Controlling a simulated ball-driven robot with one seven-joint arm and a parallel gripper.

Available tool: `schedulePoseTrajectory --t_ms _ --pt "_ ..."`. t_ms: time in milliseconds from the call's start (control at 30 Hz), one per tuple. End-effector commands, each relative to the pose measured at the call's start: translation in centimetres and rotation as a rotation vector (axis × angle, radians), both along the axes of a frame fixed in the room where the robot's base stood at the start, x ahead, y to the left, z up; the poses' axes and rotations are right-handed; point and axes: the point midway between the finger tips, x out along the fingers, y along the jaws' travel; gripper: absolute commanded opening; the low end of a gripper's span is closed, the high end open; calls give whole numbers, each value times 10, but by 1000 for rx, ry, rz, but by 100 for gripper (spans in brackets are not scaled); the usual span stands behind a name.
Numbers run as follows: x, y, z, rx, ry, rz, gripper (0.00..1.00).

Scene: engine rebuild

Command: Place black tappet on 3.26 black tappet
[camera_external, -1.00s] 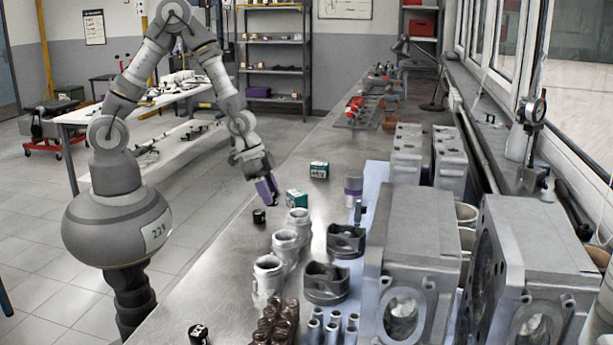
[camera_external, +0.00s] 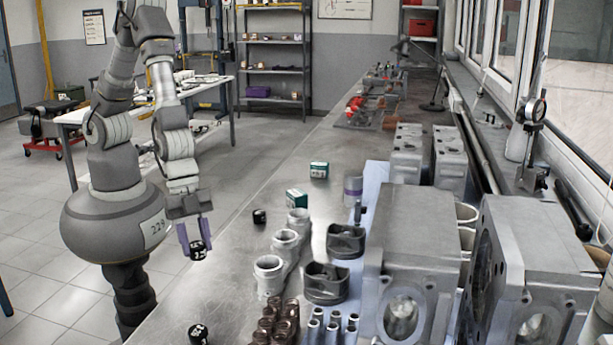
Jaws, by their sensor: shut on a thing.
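My gripper (camera_external: 195,244) has purple fingers and points down. It is shut on a small black tappet (camera_external: 198,252) with white marks on it, too small to read for certain. The held tappet is in the air by the left edge of the metal bench. A second black tappet (camera_external: 198,334) with white marks stands on the bench at the bottom, below my gripper in the picture. A third black tappet (camera_external: 259,216) stands on the bench to the right of and farther than my gripper. I cannot read which one bears 3.26.
Two green boxes (camera_external: 297,199) (camera_external: 319,170) lie farther along the bench (camera_external: 225,290). Silver cylinder liners (camera_external: 270,275), pistons (camera_external: 326,283), brown parts (camera_external: 280,320) and engine blocks (camera_external: 410,240) crowd the right side. The bench's left strip between the tappets is clear.

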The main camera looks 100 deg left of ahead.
Motion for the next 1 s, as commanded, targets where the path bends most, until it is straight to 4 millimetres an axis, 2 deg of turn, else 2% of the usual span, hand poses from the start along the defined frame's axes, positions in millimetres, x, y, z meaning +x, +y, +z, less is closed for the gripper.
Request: schedulePoseTrajectory --t_ms 33,100,200,333,467,567,800,1000 --pt "-12 -20 3 0 -1 -48 8" --pt "-26 -40 5 -1 -1 -95 8" --pt "-40 -58 6 -1 -1 -139 8" --pt "-47 -67 7 -2 -1 -162 8" --pt "-44 -70 6 -2 -1 -164 8" --pt "-29 -81 3 -4 -2 -163 8" --pt "31 -128 -5 -4 -2 -163 8" --pt "69 -157 -9 -3 -1 -163 8"
